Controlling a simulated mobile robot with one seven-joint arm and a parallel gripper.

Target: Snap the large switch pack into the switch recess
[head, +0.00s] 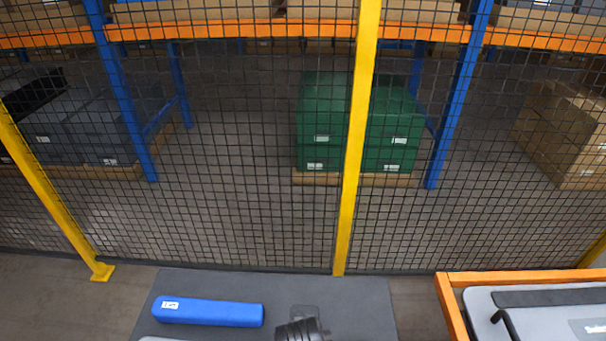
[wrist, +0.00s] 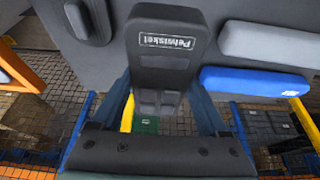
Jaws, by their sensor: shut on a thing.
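The large switch pack (wrist: 168,50) is a dark grey block with a white "Pelwisket" label and small switch keys at its lower end in the wrist view. My gripper (wrist: 165,98) is shut on it, with one finger along each side. In the head view a dark ribbed shape (head: 300,329) shows at the bottom edge; I cannot tell which part of the pack or gripper it is. A dark grey surface with an oval dark piece (wrist: 88,20) lies beyond the pack in the wrist view. I cannot make out the switch recess.
A blue padded bar (head: 207,312) lies on the dark mat (head: 365,295); a grey bar (wrist: 270,43) lies beside it in the wrist view. An orange frame (head: 520,277) holds a grey panel (head: 540,318) at right. A mesh fence with a yellow post (head: 356,140) stands behind.

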